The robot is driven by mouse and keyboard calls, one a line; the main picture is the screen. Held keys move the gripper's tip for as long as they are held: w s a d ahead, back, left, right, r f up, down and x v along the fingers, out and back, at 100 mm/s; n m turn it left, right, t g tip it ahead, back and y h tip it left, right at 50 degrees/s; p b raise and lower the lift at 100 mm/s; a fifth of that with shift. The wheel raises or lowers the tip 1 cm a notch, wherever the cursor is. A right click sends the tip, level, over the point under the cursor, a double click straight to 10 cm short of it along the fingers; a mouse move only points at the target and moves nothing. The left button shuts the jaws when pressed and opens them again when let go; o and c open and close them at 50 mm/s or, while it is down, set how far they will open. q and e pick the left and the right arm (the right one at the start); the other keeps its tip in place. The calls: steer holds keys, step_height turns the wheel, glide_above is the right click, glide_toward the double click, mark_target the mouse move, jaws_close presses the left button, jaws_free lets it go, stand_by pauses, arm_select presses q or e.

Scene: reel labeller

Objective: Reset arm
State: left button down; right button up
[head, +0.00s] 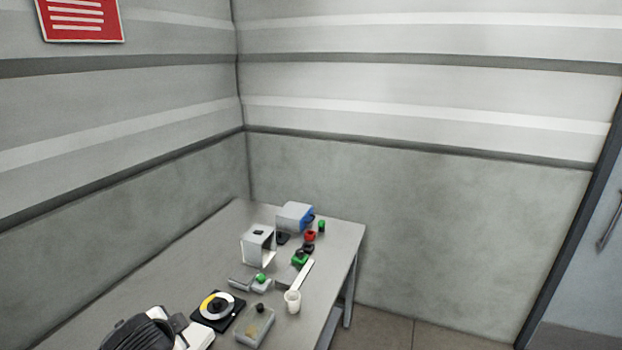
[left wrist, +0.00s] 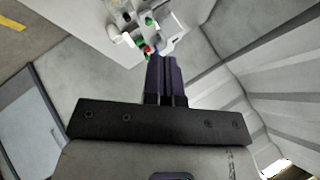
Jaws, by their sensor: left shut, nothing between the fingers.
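My left gripper (left wrist: 167,78) shows in the left wrist view with its dark fingers together and nothing between them. Beyond its fingertips, the table with its small devices shows at the top of that view, apart from the fingers by a distance I cannot tell. My right gripper is in neither view.
A grey table (head: 338,235) stands in the corner. It bears a white bracket (head: 257,246), a blue-grey device (head: 294,215), a black plate with a dial (head: 217,310), a clear tray (head: 255,329) and a white cup (head: 292,302). Floor shows to its right.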

arm_select(q)
steer(key=s+d+n+t+h, duration=0.1)
steer(key=s+d+n+t, duration=0.2)
steer(key=s+d, duration=0.45)
steer(key=s+f+n+g+h, duration=0.15)
steer(key=s+f+g, duration=0.25)
steer(key=s+f, duration=1)
steer(key=s+f+n+g, duration=0.35)
steer(key=s+f, duration=0.65)
steer(key=s, duration=0.7)
step_height(320, 180, up, 21)
steer(key=m+p, duration=0.1)
steer(key=p, duration=2)
steer(key=shift+w+g, duration=0.25)
steer(key=shift+g, duration=0.1)
